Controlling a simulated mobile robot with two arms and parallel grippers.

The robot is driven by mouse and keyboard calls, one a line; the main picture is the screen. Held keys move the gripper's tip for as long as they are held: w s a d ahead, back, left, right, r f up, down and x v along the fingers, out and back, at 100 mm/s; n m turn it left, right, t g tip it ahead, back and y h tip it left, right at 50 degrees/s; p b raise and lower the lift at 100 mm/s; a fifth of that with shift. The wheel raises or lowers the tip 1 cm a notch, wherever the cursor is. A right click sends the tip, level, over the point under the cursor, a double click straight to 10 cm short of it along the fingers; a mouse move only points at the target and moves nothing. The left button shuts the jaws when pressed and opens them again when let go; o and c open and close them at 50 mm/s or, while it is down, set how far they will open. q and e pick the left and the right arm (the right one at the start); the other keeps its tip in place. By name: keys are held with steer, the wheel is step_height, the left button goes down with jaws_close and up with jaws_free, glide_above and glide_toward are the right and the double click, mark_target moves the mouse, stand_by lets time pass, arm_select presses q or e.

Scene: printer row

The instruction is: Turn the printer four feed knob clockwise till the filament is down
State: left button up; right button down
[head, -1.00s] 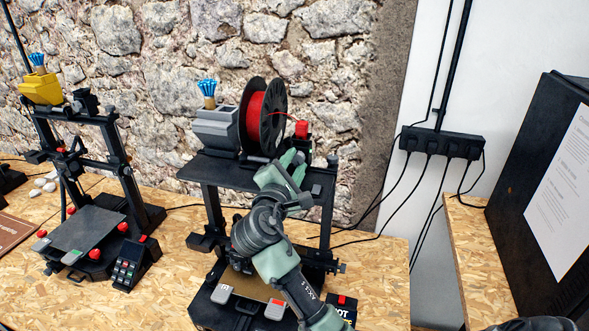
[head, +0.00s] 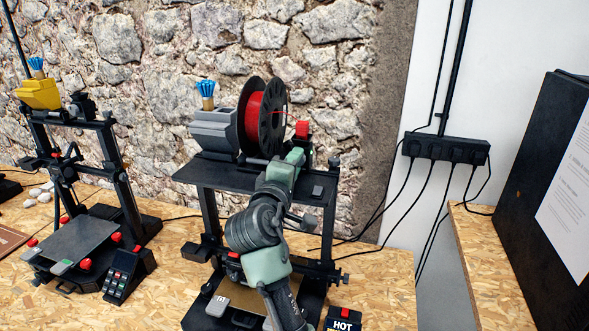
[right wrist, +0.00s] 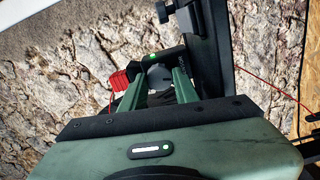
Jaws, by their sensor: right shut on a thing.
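Printer four (head: 250,175) is the black frame in the middle of the head view, with a red filament spool (head: 256,117) on top. A thin red filament (head: 291,121) runs from the spool toward a red block (head: 302,129). My right gripper (head: 296,156) is at the feeder, below that block. The red block (right wrist: 119,80) sits left of the knob there. My arm hides the knob in the head view. My left gripper is out of view.
A second printer (head: 85,200) with a yellow top unit stands to the left. A grey box with a blue brush (head: 207,90) sits beside the spool. A power strip (head: 446,150) with hanging cables is on the wall at right. The bench (head: 385,275) right of the printer is bare.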

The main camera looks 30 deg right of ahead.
steer(key=shift+m, duration=0.3)
steer(key=c, duration=1.1)
jaws_free()
steer(key=shift+o, duration=0.2)
